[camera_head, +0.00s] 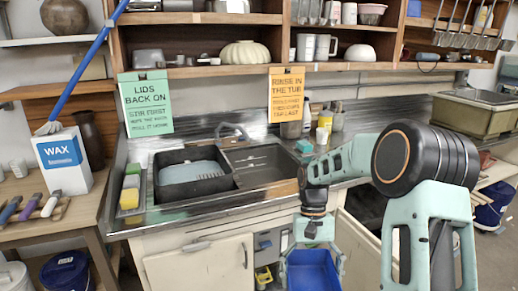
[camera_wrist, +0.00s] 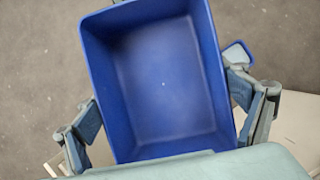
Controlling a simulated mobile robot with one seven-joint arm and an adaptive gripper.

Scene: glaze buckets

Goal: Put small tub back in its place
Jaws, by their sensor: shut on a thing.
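A blue rectangular tub (camera_head: 312,272) hangs low in front of the sink cabinet in the head view, cut off by the bottom edge. In the wrist view the tub (camera_wrist: 165,85) fills the middle; its inside looks empty. My gripper (camera_head: 312,255) is above and around the tub, with one finger at each side. The tub's underside is hidden.
A black basin (camera_head: 191,176) stands in the steel sink (camera_head: 265,165). A side table with a WAX container (camera_head: 62,160) and brushes is at left. Dark blue lidded buckets (camera_head: 67,272) stand low at left and right (camera_head: 490,212).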

